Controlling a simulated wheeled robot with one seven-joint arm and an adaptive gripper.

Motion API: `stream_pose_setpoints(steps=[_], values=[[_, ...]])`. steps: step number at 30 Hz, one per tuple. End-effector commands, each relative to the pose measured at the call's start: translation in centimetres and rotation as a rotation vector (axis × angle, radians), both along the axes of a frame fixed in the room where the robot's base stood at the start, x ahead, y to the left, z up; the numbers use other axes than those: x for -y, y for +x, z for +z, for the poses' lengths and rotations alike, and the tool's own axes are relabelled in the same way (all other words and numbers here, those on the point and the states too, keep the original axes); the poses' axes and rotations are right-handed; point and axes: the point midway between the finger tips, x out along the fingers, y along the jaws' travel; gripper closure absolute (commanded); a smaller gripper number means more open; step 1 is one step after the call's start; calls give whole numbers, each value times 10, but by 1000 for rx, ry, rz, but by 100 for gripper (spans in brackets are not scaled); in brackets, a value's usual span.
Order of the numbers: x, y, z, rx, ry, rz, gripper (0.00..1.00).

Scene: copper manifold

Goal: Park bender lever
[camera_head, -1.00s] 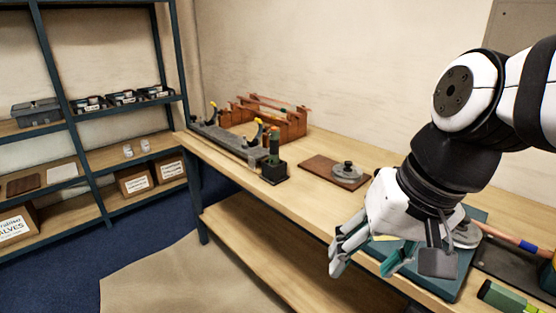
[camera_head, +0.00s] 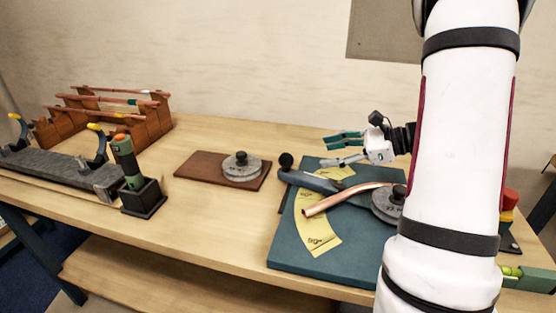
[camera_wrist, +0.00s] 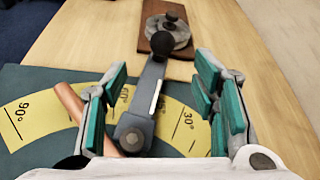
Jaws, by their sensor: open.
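The bender is a teal board (camera_head: 290,245) with a yellow angle scale (camera_head: 318,232) and a grey round former (camera_head: 386,205) marked 22, partly hidden by my arm. Its blue-grey lever (camera_head: 315,182) ends in a black ball knob (camera_head: 285,160) past the board's left edge. A bent copper pipe (camera_head: 335,200) lies across the scale to the former. My gripper (camera_head: 335,149) is open near the board's far edge, to the right of the knob. In the wrist view the lever (camera_wrist: 150,95) runs between my open fingers (camera_wrist: 160,82), with the knob (camera_wrist: 165,43) beyond; contact cannot be told.
A brown board with a second grey former (camera_head: 242,166) lies left of the bender. A green-handled tool stands in a black holder (camera_head: 142,200). A grey rail with yellow-tipped clamps and a wooden pipe rack (camera_head: 150,125) are farther left. A red button (camera_head: 510,198) is at right.

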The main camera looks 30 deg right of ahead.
Motion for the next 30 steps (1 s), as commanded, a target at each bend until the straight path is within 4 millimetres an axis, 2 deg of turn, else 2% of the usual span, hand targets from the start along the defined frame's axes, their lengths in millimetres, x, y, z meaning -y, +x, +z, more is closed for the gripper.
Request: stream_pose_setpoints(steps=[5,21,30], values=[[0,8,-7,1,14,-20,46],[-58,79,-44,0,12,-16,46],[-73,99,-54,1,11,-18,46]])
